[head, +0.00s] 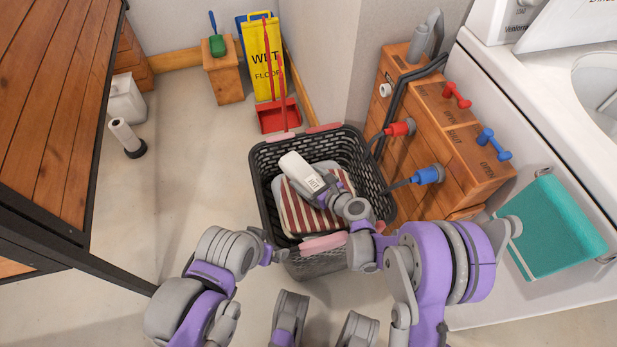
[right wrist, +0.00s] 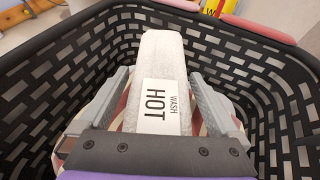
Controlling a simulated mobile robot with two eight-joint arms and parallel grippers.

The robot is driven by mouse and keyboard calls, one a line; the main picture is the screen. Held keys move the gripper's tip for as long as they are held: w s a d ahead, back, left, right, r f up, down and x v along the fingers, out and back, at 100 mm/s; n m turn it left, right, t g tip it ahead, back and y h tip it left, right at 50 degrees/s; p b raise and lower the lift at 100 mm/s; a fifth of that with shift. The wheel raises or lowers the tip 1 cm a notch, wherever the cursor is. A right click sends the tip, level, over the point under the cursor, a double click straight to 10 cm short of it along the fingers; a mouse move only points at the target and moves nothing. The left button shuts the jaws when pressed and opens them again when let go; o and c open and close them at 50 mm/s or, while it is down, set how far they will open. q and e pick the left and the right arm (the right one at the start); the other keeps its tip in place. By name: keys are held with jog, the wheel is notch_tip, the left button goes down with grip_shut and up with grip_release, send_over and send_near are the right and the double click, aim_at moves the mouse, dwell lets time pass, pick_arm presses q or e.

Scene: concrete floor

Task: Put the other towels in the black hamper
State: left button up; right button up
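The black hamper (head: 267,190) stands on the floor in the middle of the head view, with lattice walls and pink pieces on its rim. Inside lies a red-and-white striped towel (head: 300,212). A white rolled towel (head: 298,168) with a "WASH HOT" label is above it, and also shows in the right wrist view (right wrist: 162,60). My right gripper (right wrist: 163,78) is down inside the hamper. Its fingers are apart on either side of the white towel, with striped cloth showing in the gaps. My left gripper (head: 273,254) is at the hamper's near left corner; its fingers are unclear.
A wooden cabinet (head: 440,125) with red and blue handles stands right of the hamper, beside a white machine (head: 545,110) with a teal towel (head: 555,230) hanging in front. A slatted wooden table (head: 50,100) is at left. A red dustpan (head: 278,115) and yellow sign (head: 262,60) are behind.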

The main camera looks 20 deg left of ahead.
jog(key=shift+r, duration=0.1)
jog(key=shift+r, duration=0.2)
jog(key=p+v, duration=0.2)
jog(key=v, duration=1)
jog(key=shift+f, duration=0.15)
jog(key=s+d+r+n+g+h, duration=0.1)
jog(key=s+d+r+n+h, duration=0.2)
jog(key=s+d+n, duration=0.4)
jog(key=s+d+r+n+g+h, duration=0.1)
jog(key=s+d+r+n+h, duration=0.2)
jog(key=s+d+n, duration=0.3)
jog(key=s+d+r+n+g+h, duration=0.1)
jog(key=s+d+r+n+h, duration=0.2)
jog(key=d+n, duration=0.8)
jog(key=s+h, duration=0.2)
jog(key=s, duration=0.2)
jog(key=shift+s+d+n, duration=0.35)
jog(key=shift+s+n, duration=0.05)
